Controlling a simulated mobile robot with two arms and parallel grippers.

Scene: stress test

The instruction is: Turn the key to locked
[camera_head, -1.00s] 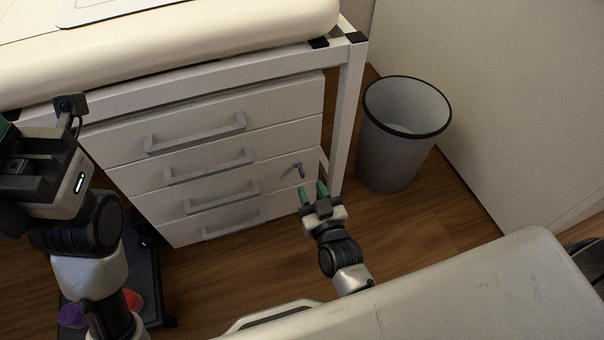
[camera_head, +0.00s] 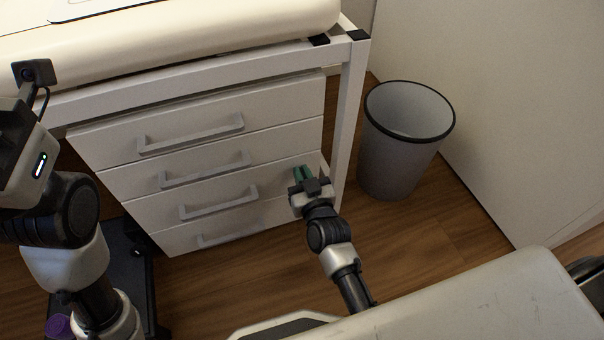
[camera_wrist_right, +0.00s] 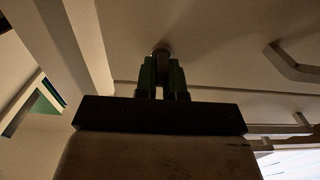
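The key sits in a lock (camera_wrist_right: 161,50) on the right side of the white drawer unit's front (camera_head: 285,213). In the head view my right gripper (camera_head: 303,173) covers the key. In the right wrist view its two green fingers (camera_wrist_right: 163,76) stand close together, one on each side of the key, with their tips at the lock. The fingers appear closed on the key, though the dim light hides the exact contact. The key's turned angle cannot be made out. My left arm is at the left edge, its fingers out of frame.
The drawers have grey bar handles (camera_head: 205,165); one also shows close by in the right wrist view (camera_wrist_right: 292,64). A white table leg (camera_head: 348,125) stands just right of the drawers. A grey waste bin (camera_head: 395,165) stands further right on the wooden floor.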

